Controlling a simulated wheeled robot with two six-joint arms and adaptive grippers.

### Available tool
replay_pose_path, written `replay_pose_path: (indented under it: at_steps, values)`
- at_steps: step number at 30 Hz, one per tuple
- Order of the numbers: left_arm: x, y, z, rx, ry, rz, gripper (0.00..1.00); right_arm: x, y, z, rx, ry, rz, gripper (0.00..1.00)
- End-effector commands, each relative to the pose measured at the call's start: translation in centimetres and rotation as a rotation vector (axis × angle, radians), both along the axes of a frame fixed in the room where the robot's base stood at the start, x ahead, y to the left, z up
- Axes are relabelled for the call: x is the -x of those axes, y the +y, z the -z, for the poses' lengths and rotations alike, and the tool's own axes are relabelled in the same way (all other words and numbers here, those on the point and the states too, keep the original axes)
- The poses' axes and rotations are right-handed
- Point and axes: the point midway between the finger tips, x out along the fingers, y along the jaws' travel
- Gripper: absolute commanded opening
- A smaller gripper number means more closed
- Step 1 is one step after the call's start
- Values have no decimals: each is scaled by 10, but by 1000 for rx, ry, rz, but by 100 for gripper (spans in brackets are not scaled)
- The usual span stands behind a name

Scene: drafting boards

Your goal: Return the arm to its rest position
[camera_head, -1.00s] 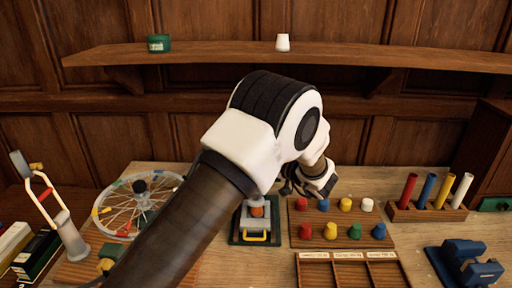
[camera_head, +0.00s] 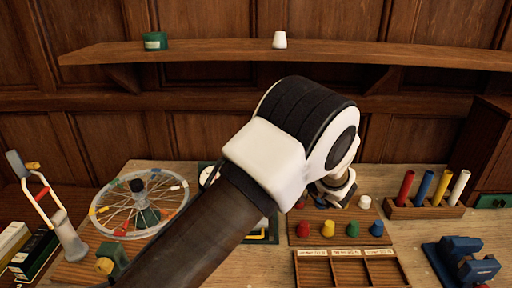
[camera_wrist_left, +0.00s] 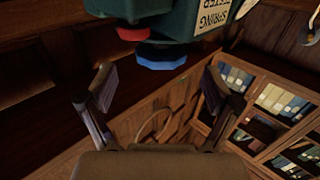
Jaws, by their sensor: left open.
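My left arm (camera_head: 205,222) comes in from the lower left of the head view, with its white and black elbow over the middle of the bench. In that view the arm hides most of my left gripper, behind the pegs' board. In the left wrist view my left gripper (camera_wrist_left: 160,86) is open, with nothing between its fingers. A dark green device (camera_wrist_left: 190,20) lettered "SPRING TESTER", with red and blue parts, shows just beyond the fingertips. My right gripper is in neither view.
A spoked wheel (camera_head: 112,222) stands left of the arm. Coloured pegs (camera_head: 352,229), a divided wooden tray (camera_head: 345,254), a rack of coloured tubes (camera_head: 424,212) and a blue vise (camera_head: 462,262) are on the right. A shelf (camera_head: 215,52) runs along the wall above. A bookcase (camera_wrist_left: 270,110) shows in the wrist view.

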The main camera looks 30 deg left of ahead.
Motion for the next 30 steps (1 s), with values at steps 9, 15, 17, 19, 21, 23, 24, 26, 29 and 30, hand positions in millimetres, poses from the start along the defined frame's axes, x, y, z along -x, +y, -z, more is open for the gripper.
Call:
replay_pose_path:
  at_steps: [9,15,17,19,21,23,24,26,29,30]
  values:
    - [4,-21,0,1,0,-1,89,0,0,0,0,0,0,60]
    - [4,-20,0,1,0,0,89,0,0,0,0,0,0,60]
    - [4,-20,0,1,0,0,89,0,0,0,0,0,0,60]
    - [4,-20,-1,1,0,0,89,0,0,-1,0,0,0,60]
    - [4,-20,-9,1,-1,0,89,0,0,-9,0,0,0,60]
    - [4,-20,-22,1,-1,0,89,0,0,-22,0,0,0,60]
    - [4,-20,-30,1,-1,0,89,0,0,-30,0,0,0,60]
    - [4,-20,-44,1,-1,0,89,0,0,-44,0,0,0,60]
    - [4,-20,-64,1,-1,0,89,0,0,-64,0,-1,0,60]
    - [4,-20,-71,1,-1,0,89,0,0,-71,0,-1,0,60]
